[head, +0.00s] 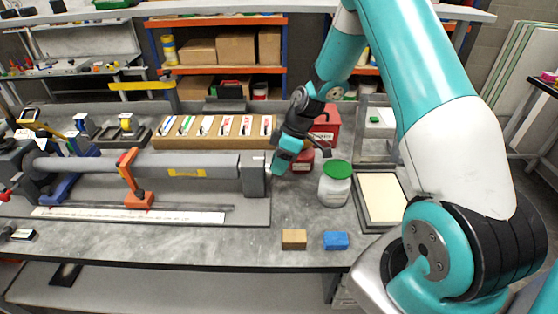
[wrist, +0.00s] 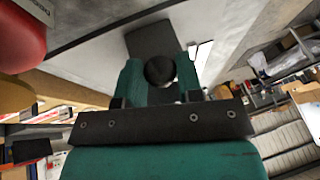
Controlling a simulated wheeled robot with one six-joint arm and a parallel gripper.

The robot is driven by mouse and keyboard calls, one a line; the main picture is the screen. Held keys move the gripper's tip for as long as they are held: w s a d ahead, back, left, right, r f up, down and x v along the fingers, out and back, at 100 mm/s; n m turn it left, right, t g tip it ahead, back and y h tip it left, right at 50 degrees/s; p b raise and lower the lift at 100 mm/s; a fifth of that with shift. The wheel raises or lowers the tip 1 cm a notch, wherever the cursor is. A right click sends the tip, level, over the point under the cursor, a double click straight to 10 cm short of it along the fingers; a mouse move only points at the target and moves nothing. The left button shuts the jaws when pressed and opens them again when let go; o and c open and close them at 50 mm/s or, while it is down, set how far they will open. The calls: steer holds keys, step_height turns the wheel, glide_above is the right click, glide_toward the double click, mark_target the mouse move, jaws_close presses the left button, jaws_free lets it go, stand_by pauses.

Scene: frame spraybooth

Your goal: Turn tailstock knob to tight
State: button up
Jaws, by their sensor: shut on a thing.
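The tailstock is a grey block (head: 254,180) at the right end of the long grey bar (head: 205,165) on the bench. My gripper (head: 276,172) reaches down to the block's right face, with its teal fingertips there. In the wrist view the dark round knob (wrist: 159,69) sits between the two teal fingers of my gripper (wrist: 160,78), in front of the dark tailstock block (wrist: 150,38). The gripper is shut on the knob. In the head view the fingers mostly hide the knob. I cannot read any tight or loose mark.
A white jar with a green lid (head: 335,184) and a red can (head: 303,160) stand close right of my gripper. An orange clamp (head: 134,182) grips the bar. A tan block (head: 294,239) and a blue block (head: 336,240) lie near the front edge. Bench between is clear.

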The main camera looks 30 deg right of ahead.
steer(key=g+y, duration=0.1)
steer(key=g+y+p, duration=0.1)
steer(key=g, duration=0.1)
steer(key=m+g+y+p, duration=0.1)
steer(key=shift+w+d+f+g+y, duration=0.1)
steer(key=shift+w+d+g+y, duration=0.1)
steer(key=shift+w+g+y, duration=0.1)
steer(key=shift+p, duration=0.3)
stand_by(0.3)
steer(key=o, duration=0.9)
steer(key=p+v, duration=0.5)
steer(key=v, duration=0.2)
steer(key=shift+d, duration=0.2)
steer(key=shift+w, duration=0.1)
